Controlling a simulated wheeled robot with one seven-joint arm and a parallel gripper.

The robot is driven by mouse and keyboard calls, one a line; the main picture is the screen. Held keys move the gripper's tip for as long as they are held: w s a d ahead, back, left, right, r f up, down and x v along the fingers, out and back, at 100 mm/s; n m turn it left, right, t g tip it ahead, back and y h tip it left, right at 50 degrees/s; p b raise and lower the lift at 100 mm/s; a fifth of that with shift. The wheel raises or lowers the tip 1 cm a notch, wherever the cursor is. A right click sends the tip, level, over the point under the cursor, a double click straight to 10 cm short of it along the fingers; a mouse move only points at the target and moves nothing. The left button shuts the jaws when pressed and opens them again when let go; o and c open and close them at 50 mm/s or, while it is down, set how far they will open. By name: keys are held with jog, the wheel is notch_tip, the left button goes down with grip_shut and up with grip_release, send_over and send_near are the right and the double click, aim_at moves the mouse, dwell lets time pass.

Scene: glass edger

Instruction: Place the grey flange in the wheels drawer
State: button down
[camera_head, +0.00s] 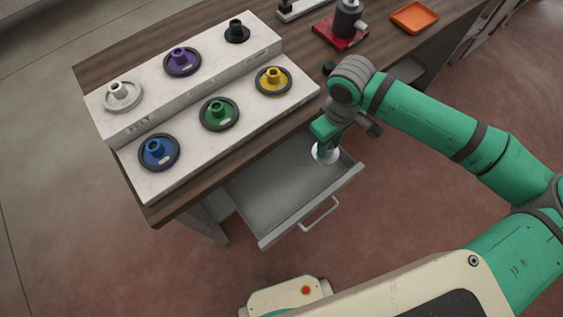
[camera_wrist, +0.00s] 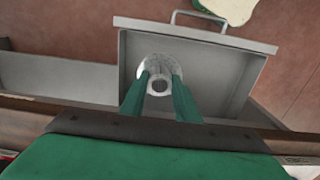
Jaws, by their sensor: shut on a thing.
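The grey flange (camera_head: 325,154) is a pale round disc with a hollow hub. My gripper (camera_head: 326,145) is shut on its hub, pointing down. The wrist view shows the flange (camera_wrist: 158,66) between the two green fingers of my gripper (camera_wrist: 160,82), disc side away from me. The drawer (camera_head: 268,192) is pulled out from under the table, and looks otherwise empty. The flange is inside the drawer's outline, towards its right end in the head view. I cannot tell whether it touches the drawer floor. The drawer (camera_wrist: 225,75) also shows in the wrist view.
A stepped white stand (camera_head: 190,160) on the wooden table holds several coloured hubs on discs. A red-based device (camera_head: 341,36) and an orange tray (camera_head: 414,17) stand farther right. The drawer's front handle (camera_head: 320,215) sticks out over open floor.

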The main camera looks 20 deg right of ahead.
jog(key=w+a+f, duration=0.3)
jog(key=a+f, duration=0.7)
jog(key=f, duration=0.1)
jog(key=shift+w+a+f, duration=0.15)
jog(key=shift+a+f, duration=0.2)
jog(key=shift+a, duration=0.05)
jog(key=shift+f, duration=0.35)
jog(key=shift+f, duration=0.35)
jog(key=c, duration=1.4)
grip_release()
jog(key=shift+o, duration=0.2)
notch_tip(320, 180, up, 13)
jog(key=shift+r, duration=0.2)
